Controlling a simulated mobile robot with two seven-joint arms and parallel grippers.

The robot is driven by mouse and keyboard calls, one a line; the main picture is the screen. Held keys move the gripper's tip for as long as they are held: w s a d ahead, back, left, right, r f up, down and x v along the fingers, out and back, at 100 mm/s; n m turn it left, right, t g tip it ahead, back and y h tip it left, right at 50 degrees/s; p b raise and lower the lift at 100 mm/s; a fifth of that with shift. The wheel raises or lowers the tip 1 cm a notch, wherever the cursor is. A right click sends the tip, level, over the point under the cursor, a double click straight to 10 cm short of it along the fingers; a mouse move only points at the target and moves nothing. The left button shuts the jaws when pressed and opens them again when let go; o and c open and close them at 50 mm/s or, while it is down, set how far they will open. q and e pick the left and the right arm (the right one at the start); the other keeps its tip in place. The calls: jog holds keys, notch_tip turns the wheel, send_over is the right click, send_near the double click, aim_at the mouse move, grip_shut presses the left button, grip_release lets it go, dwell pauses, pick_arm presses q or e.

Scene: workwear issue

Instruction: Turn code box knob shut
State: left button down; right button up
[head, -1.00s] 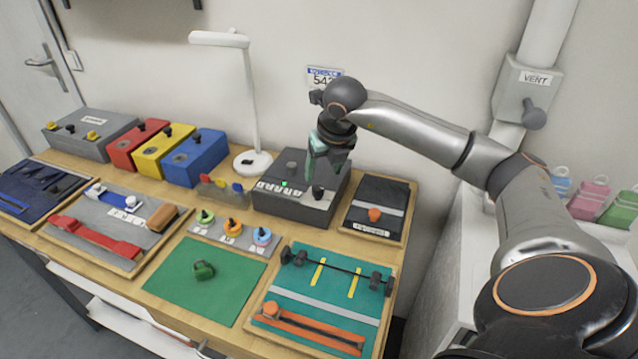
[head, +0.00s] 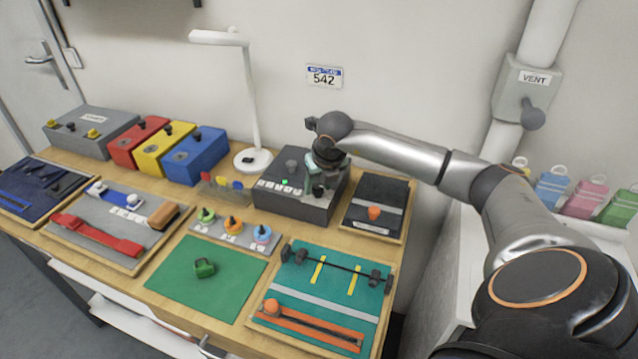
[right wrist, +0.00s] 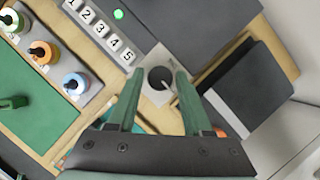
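The code box (head: 282,205) is a dark grey box at the back of the bench, with a lit green light (head: 284,182) and a row of number tiles on top. Its dark round knob (right wrist: 160,77) has a pale line on it and sits on a light plate in the right wrist view. My right gripper (right wrist: 159,76) is open, its two green fingers on either side of the knob with gaps visible. In the head view my right gripper (head: 318,183) is low over the box's right end and partly hides the knob. My left gripper is not in view.
A dark folded garment (head: 378,207) on a board lies right of the box. Colour-ringed knobs (head: 233,228) and a green mat (head: 190,283) are in front. A white lamp (head: 250,110) stands behind left, beside the blue box (head: 195,158).

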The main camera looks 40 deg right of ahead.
grip_shut()
jog(key=shift+n+b, duration=0.3)
jog(key=shift+d+f+n+t+y+b, duration=0.15)
jog(key=shift+n+t+y+b, duration=0.2)
jog(key=shift+n+b, duration=0.45)
jog(key=n+y, duration=0.1)
jog(key=n, duration=0.2)
jog(key=shift+b, duration=0.3)
jog(key=n+y, duration=0.1)
jog(key=n, duration=0.2)
jog(key=shift+d+r+n+y, duration=0.15)
jog(key=shift+r+n+y, duration=0.05)
jog(key=shift+n+y, duration=0.15)
jog(key=n+g+y, duration=0.1)
jog(key=n, duration=0.2)
jog(key=shift+w+n+b, duration=0.15)
jog(key=shift+n+b, duration=0.1)
jog(key=shift+b, duration=0.05)
jog(key=n+g, duration=0.1)
jog(key=n, duration=0.2)
jog(key=n+g+y, duration=0.1)
jog(key=n, duration=0.2)
jog(key=shift+w+d+y+b, duration=0.1)
jog(key=shift+d+y+b, duration=0.05)
jog(key=shift+y+b, duration=0.15)
jog(key=shift+n+g, duration=0.25)
jog(key=shift+n, duration=0.05)
jog(key=shift+o, duration=1.7)
grip_release()
